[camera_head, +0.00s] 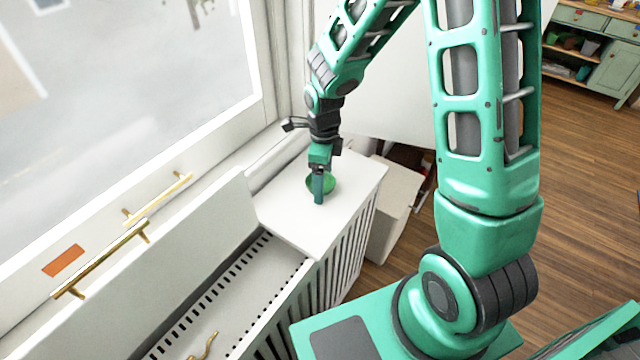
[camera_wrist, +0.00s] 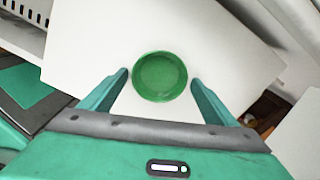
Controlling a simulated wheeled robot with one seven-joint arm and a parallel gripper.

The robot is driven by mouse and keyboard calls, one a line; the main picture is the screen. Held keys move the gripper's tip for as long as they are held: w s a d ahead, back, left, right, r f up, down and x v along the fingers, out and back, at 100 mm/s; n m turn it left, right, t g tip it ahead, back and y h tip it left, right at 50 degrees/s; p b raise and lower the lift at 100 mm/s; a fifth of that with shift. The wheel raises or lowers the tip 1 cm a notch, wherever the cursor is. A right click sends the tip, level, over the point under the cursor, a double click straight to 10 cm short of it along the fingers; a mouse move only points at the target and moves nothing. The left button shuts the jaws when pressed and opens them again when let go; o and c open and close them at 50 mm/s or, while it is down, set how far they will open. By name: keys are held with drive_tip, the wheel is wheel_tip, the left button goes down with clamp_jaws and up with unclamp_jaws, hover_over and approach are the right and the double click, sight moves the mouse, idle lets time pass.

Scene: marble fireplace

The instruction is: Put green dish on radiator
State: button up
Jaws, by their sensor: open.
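The green dish (camera_head: 326,184) is on the white flat top (camera_head: 352,176) at the far end of the radiator cover. In the head view my gripper partly hides it. In the wrist view the round green dish (camera_wrist: 160,76) lies between and slightly beyond my fingertips, with a gap on each side. My gripper (camera_wrist: 160,80) is open and empty, pointing down at the dish; it also shows in the head view (camera_head: 319,197). The radiator (camera_head: 240,290), with a slotted top and vertical slats, runs nearer to me along the window wall.
A curved gold-coloured object (camera_head: 204,347) lies on the radiator's slotted top. A white upright panel with a brass handle (camera_head: 100,262) stands along the window side. A pale box (camera_head: 393,205) stands beside the far end. A green cabinet (camera_head: 600,50) is at the back right, across wooden floor.

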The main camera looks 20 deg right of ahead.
drive_tip(key=shift+c, duration=0.4)
drive_tip(key=c, duration=1.1)
drive_tip(key=shift+r, duration=0.1)
